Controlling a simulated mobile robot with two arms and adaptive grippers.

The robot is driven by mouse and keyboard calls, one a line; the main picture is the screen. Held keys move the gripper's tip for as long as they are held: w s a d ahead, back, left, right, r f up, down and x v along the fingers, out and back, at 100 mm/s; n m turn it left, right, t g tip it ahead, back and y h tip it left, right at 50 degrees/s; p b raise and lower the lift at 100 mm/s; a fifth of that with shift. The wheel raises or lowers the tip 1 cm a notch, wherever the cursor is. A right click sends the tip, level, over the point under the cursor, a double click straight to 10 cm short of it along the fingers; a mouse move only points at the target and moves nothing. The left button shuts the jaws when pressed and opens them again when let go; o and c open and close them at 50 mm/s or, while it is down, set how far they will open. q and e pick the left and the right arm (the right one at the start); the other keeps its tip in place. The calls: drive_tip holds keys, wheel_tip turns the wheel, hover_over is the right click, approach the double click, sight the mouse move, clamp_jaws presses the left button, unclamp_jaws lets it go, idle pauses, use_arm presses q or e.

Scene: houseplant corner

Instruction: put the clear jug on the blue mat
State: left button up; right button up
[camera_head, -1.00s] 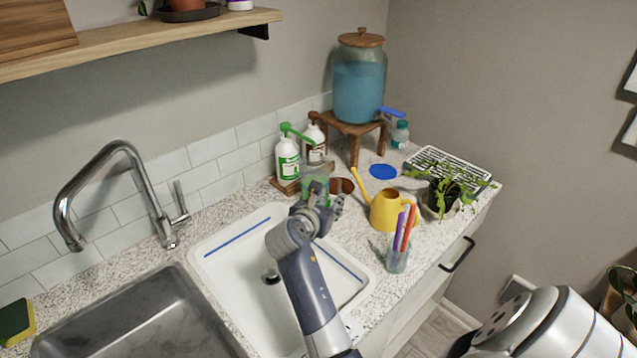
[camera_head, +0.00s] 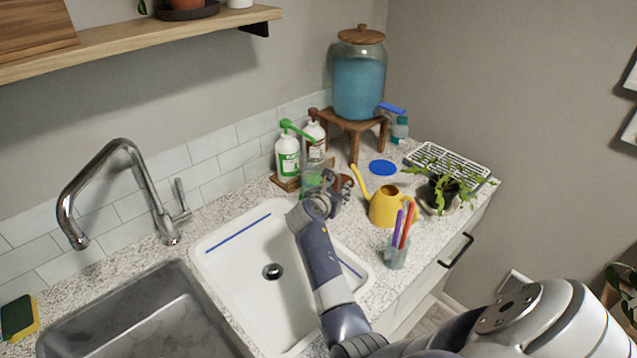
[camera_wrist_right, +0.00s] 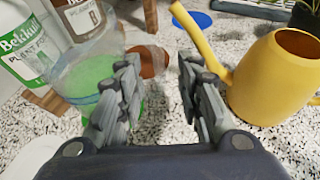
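The clear jug (camera_head: 311,179), with green showing in its lower part, stands on the counter by the sink's far edge, in front of the pump bottles. In the wrist view the jug (camera_wrist_right: 90,72) is at the left, partly hidden behind one finger. My right gripper (camera_head: 332,187) is just right of the jug in the head view. My left gripper is not in view.
A yellow watering can (camera_head: 387,207) stands right of my right gripper, near the mat. A brown pot (camera_wrist_right: 148,60) lies behind the gripper. A cup of markers (camera_head: 396,252), a plant (camera_head: 443,190), a rack and a dispenser (camera_head: 359,85) on a wooden stand surround the counter.

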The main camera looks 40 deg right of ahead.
drive_tip(key=shift+r, duration=0.1)
drive_tip(key=shift+c, duration=0.8)
clamp_jaws()
drive_tip(key=shift+r, duration=0.15)
